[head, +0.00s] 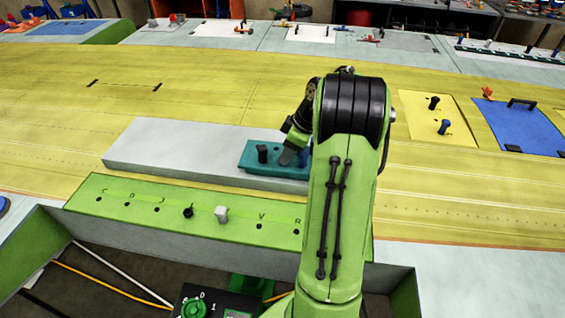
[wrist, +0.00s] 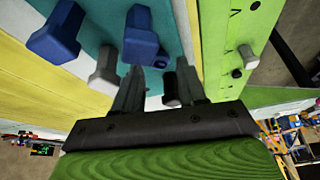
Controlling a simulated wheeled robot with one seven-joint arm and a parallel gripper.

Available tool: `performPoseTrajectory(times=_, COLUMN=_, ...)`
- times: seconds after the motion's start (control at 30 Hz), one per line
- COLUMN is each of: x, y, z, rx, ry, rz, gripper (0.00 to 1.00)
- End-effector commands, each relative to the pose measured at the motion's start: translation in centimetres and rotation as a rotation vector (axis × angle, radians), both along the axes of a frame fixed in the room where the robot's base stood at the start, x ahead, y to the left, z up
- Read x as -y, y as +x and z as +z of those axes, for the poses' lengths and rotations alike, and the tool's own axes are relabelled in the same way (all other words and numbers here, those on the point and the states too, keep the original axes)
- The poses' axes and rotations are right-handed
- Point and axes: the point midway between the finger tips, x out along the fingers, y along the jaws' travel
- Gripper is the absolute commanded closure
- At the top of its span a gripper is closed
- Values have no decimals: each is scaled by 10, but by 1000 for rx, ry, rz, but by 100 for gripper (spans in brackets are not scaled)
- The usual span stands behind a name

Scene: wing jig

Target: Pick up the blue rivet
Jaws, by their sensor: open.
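A teal block (head: 250,163) lies on a pale grey slab. A black rivet (head: 262,153) stands at its left end, and a blue rivet (head: 303,157) shows beside my arm, partly hidden. In the wrist view two blue rivets show, one near the top middle (wrist: 141,36) and a larger one at the left (wrist: 56,35). The black rivet (wrist: 182,80) is beside the right fingertip, and a grey rivet (wrist: 103,70) is beside the left finger. My gripper (wrist: 160,82) is open, low over the block, with no blue rivet between its fingers; it also shows in the head view (head: 289,156).
A green panel (head: 150,216) with lettered holes stands in front, holding a black rivet (head: 188,212) and a grey one (head: 221,214). More rivets, black (head: 434,102) and blue (head: 444,127), stand on a yellow plate at right. My arm hides the block's right end.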

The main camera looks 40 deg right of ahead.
Motion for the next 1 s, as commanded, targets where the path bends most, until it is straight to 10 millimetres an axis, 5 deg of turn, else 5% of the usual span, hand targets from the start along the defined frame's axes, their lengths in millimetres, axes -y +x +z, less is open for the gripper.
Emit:
performPoseTrajectory(times=0.13, x=-5, y=7, z=-19, rx=-1, ry=2, rz=1, gripper=59)
performPoseTrajectory(times=0.37, x=-5, y=8, z=-21, rx=0, ry=-1, rz=0, gripper=59)
performPoseTrajectory(times=0.63, x=-5, y=8, z=-21, rx=0, ry=0, rz=0, gripper=100)
performPoseTrajectory(times=0.87, x=-4, y=8, z=-19, rx=1, ry=0, rz=0, gripper=100)
performPoseTrajectory(times=1.0, x=-3, y=9, z=5, rx=5, ry=-5, rz=-1, gripper=100)
